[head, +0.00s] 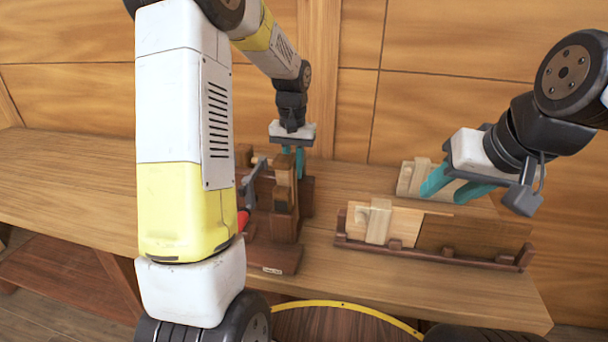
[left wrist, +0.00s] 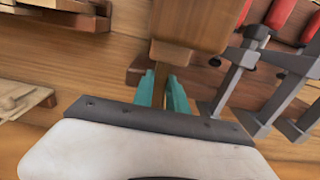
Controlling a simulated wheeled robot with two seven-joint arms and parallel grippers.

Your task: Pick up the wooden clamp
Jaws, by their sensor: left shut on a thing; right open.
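The wooden clamp (head: 284,178) is brown and stands upright at the dark wooden stand on the bench. My left gripper (head: 293,160) is above and behind it, its teal fingers pointing down and shut on its narrow bar. In the left wrist view the clamp's brown block (left wrist: 195,28) sits just past the fingertips (left wrist: 163,88), with the bar between them. The clamp's lower part is partly hidden. My right gripper (head: 452,188) is open and empty, over the right part of the bench.
Metal clamps (left wrist: 270,75) with red handles are close beside the wooden clamp. The dark stand's base (head: 270,258) is in front. A rack (head: 430,256) holding light and brown boards stands to the right, with a pale wooden piece (head: 408,180) behind. The bench's left stretch (head: 70,175) is clear.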

